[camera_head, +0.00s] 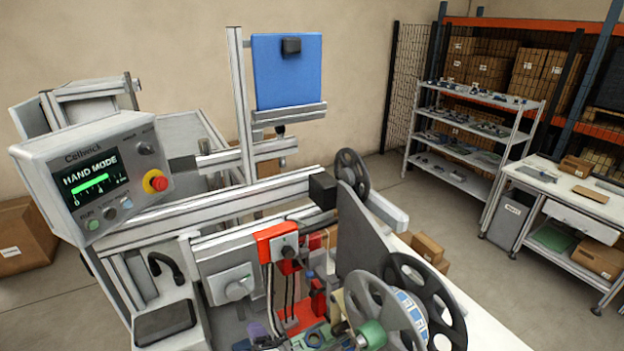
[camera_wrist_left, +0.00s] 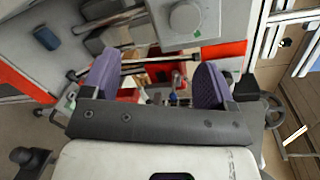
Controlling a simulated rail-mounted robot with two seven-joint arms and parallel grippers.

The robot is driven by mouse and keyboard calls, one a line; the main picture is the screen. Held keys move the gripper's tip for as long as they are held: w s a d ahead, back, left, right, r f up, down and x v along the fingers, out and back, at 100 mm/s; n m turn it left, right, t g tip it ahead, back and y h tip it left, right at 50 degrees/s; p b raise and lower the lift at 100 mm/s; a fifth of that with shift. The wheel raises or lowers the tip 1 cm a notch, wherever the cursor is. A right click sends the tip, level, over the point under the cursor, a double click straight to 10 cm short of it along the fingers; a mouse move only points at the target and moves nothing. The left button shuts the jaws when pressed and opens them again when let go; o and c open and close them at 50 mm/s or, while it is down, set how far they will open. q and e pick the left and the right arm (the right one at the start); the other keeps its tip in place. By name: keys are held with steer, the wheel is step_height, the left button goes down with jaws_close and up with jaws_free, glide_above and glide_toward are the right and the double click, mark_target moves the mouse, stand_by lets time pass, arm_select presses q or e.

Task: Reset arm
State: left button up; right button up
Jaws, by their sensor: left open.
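My left gripper (camera_wrist_left: 157,82) is open in the left wrist view. Its two purple ribbed fingertips stand wide apart, with nothing held between them. Beyond the gap are parts of a machine with red and grey pieces, too small and cluttered to tell apart. In the head view a small purple patch shows low beside the machine; I cannot tell for sure that it is my gripper. My right gripper is not in either view. The tape machine carries a large grey reel (camera_head: 375,300) on a green hub and a dark reel behind it.
A control panel (camera_head: 95,175) reading HAND MODE stands at the left. A red block (camera_head: 277,240) and a blue board (camera_head: 287,70) are on the machine frame. A shelf rack (camera_head: 470,135) and a white bench (camera_head: 570,190) stand at the right, with open floor before them.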

arm_select(q)
steer(key=s+r+n+g+h+p, duration=0.2)
steer(key=s+r+n+g+h, duration=0.35)
steer(key=s+n+h, duration=0.55)
steer(key=s+a+f+n+g+p, duration=0.2)
steer(key=s+a+f, duration=0.1)
steer(key=s, duration=1)
steer(key=s+a+f+n+g+y+p, duration=0.1)
steer(key=s+a+f+n+g+p, duration=0.1)
steer(key=s, duration=1)
steer(key=shift+s+a+f+g+y+p, duration=0.35)
steer(key=shift+a+f+p, duration=0.25)
steer(key=shift+a+p, duration=0.3)
